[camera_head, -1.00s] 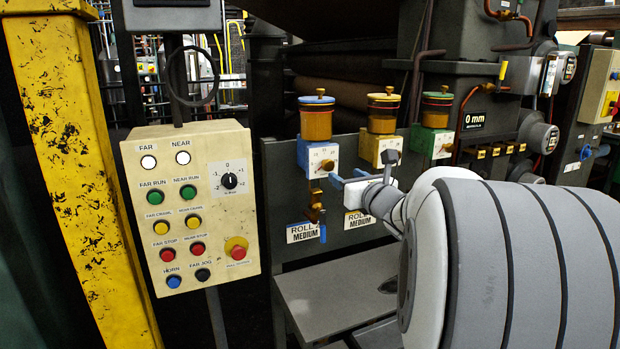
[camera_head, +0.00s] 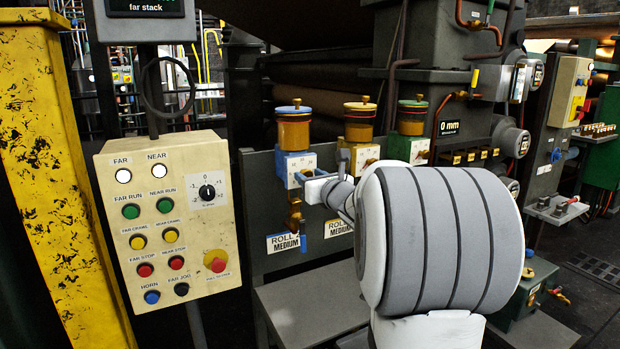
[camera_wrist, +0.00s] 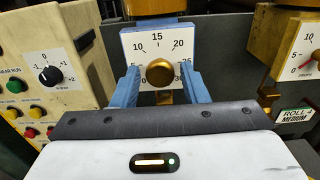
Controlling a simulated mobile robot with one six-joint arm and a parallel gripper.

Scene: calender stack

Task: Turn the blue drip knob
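The blue drip oiler has a blue block (camera_head: 288,166) under an amber cup with a blue lid (camera_head: 294,127). Its white dial plate (camera_wrist: 157,43) faces the wrist camera, with numbers around a round brass knob (camera_wrist: 159,73). My gripper (camera_wrist: 160,76) is open, its two blue fingers on either side of the knob, with a small gap showing on each side. I cannot tell whether the fingertips reach past the knob's face. In the head view my gripper (camera_head: 304,177) is at the blue block and hides much of the dial and knob.
A yellow oiler (camera_head: 360,124) and a green oiler (camera_head: 411,120) stand to the right. A cream button panel (camera_head: 168,225) is close on the left, before a yellow post (camera_head: 55,170). A grey step (camera_head: 310,305) lies below.

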